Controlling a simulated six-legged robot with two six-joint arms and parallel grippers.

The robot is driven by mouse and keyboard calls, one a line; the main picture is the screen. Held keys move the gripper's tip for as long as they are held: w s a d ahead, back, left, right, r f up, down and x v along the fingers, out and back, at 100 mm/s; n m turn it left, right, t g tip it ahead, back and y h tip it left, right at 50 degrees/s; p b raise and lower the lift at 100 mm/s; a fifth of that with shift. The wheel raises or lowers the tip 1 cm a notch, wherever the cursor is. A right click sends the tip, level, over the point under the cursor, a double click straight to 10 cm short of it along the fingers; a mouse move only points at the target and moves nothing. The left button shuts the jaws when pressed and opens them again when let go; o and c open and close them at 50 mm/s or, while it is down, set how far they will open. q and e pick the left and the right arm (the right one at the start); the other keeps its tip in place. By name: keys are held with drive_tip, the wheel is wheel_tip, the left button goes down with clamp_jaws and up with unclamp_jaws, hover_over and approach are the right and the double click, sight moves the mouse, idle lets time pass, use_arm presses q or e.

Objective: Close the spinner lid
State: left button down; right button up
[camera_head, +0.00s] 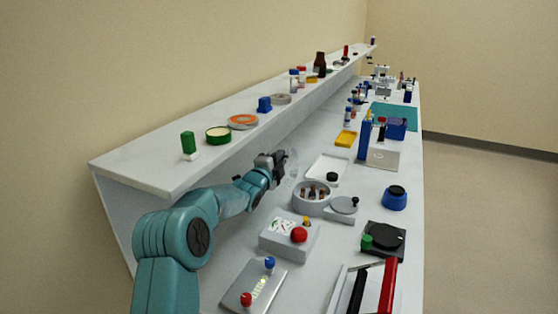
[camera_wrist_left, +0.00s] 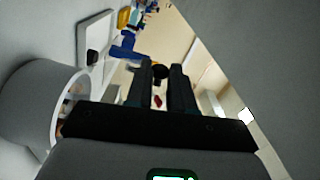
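The spinner (camera_head: 311,208) is a round grey tub on the bench with several brown vials standing inside, its top uncovered. My left gripper (camera_head: 286,162) is behind and left of the tub, apart from the lid. In the left wrist view its two black fingers (camera_wrist_left: 160,82) stand with a narrow gap between them and nothing clearly held. A grey round wall (camera_wrist_left: 50,100), likely the tub, shows left there. My right gripper is not in view.
A grey box with a red button (camera_head: 298,235) stands in front of the spinner. A white tray (camera_head: 324,162) lies behind it. The shelf (camera_head: 160,170) runs along the left.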

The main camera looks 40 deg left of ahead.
sight(294, 162)
use_arm(q)
drive_tip(key=d+m+b, duration=0.1)
drive_tip(key=m+b, duration=0.1)
drive_tip(key=b, duration=0.2)
drive_tip(key=w+d+m+b, duration=0.1)
drive_tip(key=d+b, duration=0.1)
drive_tip(key=b, duration=0.3)
drive_tip(key=d+m+b, duration=0.1)
drive_tip(key=m+b, duration=0.1)
drive_tip(key=b, duration=0.3)
drive_tip(key=shift+w+d+r+m, duration=0.15)
drive_tip(key=shift+w+d+m, duration=0.15)
drive_tip(key=shift+d, duration=0.1)
drive_tip(key=shift+w+d+r+m+b, duration=0.15)
drive_tip(key=shift+d+m+b, duration=0.45)
drive_tip(key=shift+m+b, duration=0.25)
